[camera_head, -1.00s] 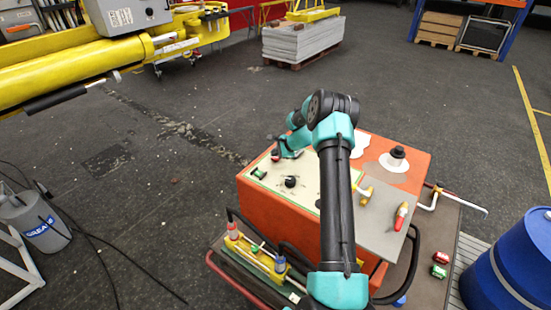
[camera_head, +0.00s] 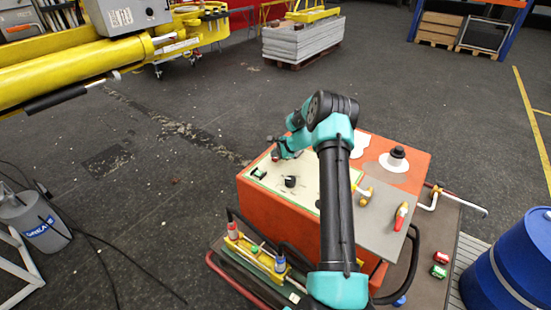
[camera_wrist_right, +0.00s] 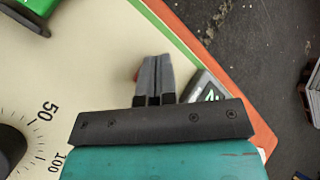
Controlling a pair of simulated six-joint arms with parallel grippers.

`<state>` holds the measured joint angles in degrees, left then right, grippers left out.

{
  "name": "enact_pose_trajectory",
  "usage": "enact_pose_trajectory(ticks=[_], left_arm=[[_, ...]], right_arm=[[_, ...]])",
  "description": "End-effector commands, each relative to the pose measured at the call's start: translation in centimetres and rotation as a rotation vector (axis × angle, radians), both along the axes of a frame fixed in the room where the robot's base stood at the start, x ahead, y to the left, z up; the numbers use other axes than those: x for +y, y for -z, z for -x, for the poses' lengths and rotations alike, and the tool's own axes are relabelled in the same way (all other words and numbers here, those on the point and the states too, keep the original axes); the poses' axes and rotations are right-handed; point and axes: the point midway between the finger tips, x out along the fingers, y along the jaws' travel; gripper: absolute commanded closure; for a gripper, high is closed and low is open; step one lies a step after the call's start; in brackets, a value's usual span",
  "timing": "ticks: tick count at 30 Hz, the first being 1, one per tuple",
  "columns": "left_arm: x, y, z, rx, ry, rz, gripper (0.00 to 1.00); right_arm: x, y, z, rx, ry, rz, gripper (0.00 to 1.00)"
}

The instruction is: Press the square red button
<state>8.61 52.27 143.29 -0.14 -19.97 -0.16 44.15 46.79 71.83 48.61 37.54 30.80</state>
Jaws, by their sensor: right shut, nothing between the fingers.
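My right gripper (camera_head: 273,148) is over the far left corner of the cream control panel (camera_head: 308,180). In the right wrist view its fingers (camera_wrist_right: 157,62) are shut together with nothing between them. A small red patch (camera_wrist_right: 136,76) peeks out just left of the fingers; the gripper hides the rest, so its shape and any contact cannot be told. In the head view a red part (camera_head: 275,156) shows right below the gripper. My left gripper is not in view.
A green switch (camera_head: 258,173) and a black dial knob (camera_head: 290,181) sit on the panel; the knob (camera_wrist_right: 12,150) also shows in the wrist view. A grey-green device (camera_wrist_right: 208,97) lies right of the fingers. The orange box (camera_head: 275,212) carries the panel.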

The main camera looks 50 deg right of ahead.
Motion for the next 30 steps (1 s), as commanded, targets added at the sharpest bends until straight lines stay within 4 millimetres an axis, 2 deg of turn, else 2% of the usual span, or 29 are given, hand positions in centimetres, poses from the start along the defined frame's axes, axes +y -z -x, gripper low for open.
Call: enact_pose_trajectory(ticks=[20,30], left_arm=[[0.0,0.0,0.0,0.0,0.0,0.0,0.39],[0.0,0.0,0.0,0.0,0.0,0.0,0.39]], right_arm=[[0.0,0.4,0.0,0.0,0.0,0.0,1.0],[0.0,-0.9,0.0,-0.001,0.0,0.001,1.0]])
